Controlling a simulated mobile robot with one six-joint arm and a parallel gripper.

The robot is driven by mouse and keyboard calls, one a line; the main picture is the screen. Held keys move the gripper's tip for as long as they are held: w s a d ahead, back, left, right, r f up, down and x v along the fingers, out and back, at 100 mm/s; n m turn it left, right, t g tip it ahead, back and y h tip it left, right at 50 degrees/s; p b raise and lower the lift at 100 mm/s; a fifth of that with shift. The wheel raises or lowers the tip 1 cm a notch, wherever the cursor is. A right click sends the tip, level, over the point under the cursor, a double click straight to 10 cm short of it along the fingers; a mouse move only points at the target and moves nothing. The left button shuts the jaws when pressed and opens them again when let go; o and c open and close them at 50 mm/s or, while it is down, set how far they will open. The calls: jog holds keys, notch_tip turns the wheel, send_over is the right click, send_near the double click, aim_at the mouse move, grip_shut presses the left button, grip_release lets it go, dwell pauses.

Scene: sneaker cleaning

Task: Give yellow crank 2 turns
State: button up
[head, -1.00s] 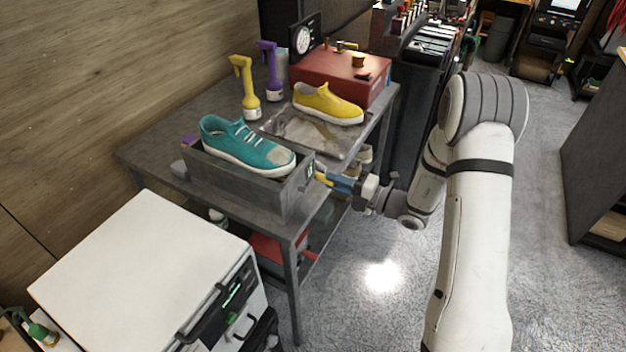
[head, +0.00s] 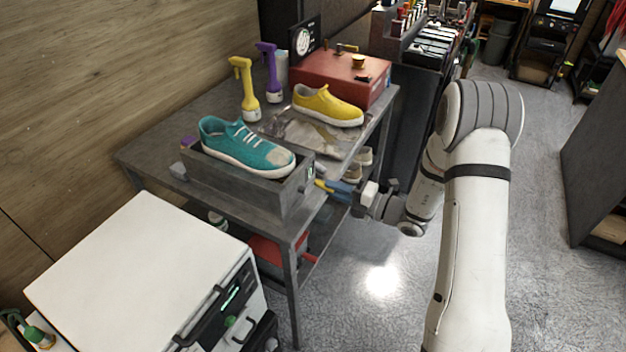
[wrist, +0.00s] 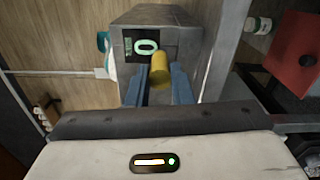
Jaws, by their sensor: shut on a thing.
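The yellow crank (wrist: 160,70) sticks out from the end of a grey box (head: 240,185). My gripper (wrist: 160,88) has its blue fingers shut on the crank's yellow handle. In the head view my gripper (head: 328,188) is at the box's right end, just past the table edge. A small display (wrist: 146,46) on the box end shows a green 0. A teal sneaker (head: 245,145) with a pale patch on its toe rests on top of the box.
The box stands on a grey table (head: 150,150). A yellow sneaker (head: 328,106), a yellow spray bottle (head: 246,90), a purple spray bottle (head: 270,75) and a red case (head: 335,75) are behind it. A white-topped cabinet (head: 130,265) is at the front left. Floor to the right is open.

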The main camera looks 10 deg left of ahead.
jog(key=shift+s+a+f+b, duration=0.1)
jog(key=shift+s+f+b, duration=0.2)
jog(key=shift+f, duration=0.45)
jog(key=shift+s+a+f+b, duration=0.15)
jog(key=shift+s+f+b, duration=0.2)
jog(key=shift+s+f, duration=0.25)
jog(key=shift+w+f, duration=0.1)
jog(key=shift+s+a+f, duration=0.3)
jog(key=shift+s+f, duration=0.1)
jog(key=shift+s, duration=0.3)
